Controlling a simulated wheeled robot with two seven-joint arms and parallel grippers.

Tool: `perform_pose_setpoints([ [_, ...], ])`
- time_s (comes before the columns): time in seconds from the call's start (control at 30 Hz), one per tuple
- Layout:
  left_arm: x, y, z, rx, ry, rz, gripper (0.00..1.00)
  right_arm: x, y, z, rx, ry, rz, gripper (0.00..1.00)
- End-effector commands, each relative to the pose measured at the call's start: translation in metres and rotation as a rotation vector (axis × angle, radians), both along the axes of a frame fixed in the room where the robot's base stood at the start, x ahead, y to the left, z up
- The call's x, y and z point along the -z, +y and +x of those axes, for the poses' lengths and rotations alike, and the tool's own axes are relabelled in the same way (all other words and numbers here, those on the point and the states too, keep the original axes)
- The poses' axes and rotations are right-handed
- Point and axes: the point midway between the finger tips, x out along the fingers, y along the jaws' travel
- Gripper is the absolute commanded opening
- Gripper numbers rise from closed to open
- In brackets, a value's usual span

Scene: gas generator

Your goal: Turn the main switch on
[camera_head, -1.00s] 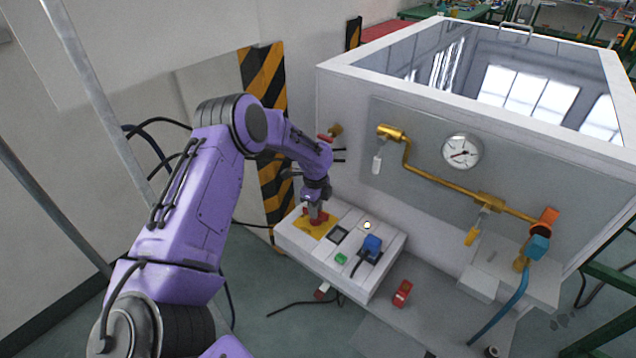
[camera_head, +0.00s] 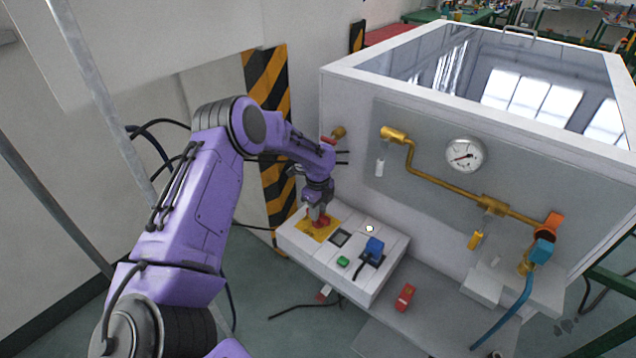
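The main switch (camera_head: 322,222) is a red knob on a yellow plate (camera_head: 306,229), at the left end of a white control box (camera_head: 363,284). My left gripper (camera_head: 318,214) points down right over the red knob, its fingers at the knob's sides. The fingers are small here and partly hide the knob, so I cannot tell whether they are closed on it. My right gripper is not in view.
The white cabinet (camera_head: 350,130) with brass pipe (camera_head: 440,182) stands behind.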

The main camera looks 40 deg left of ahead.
Motion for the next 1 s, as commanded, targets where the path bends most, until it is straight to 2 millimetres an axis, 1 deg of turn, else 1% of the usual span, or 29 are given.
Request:
perform_pose_setpoints([
  [0.27,0.0,-0.001,0.0,-0.003,0.001,-0.001,0.45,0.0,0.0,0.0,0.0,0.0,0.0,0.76],
  [0.37,-0.003,-0.001,0.0,-0.004,0.0,-0.002,0.45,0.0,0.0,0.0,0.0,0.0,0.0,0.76],
  [0.47,-0.018,-0.001,0.001,-0.004,-0.003,-0.002,0.45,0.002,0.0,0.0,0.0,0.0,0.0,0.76],
  [0.7,-0.075,0.0,0.0,-0.004,-0.004,-0.002,0.45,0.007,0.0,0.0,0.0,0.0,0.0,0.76],
  [0.8,-0.092,0.0,0.0,-0.003,-0.002,-0.001,0.45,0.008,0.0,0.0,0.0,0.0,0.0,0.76],
  [0.9,-0.102,0.0,0.0,-0.004,-0.001,-0.001,0.45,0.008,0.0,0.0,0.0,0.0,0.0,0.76],
  [1.0,-0.105,0.0,-0.001,-0.003,0.001,-0.001,0.45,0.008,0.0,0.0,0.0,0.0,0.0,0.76],
])
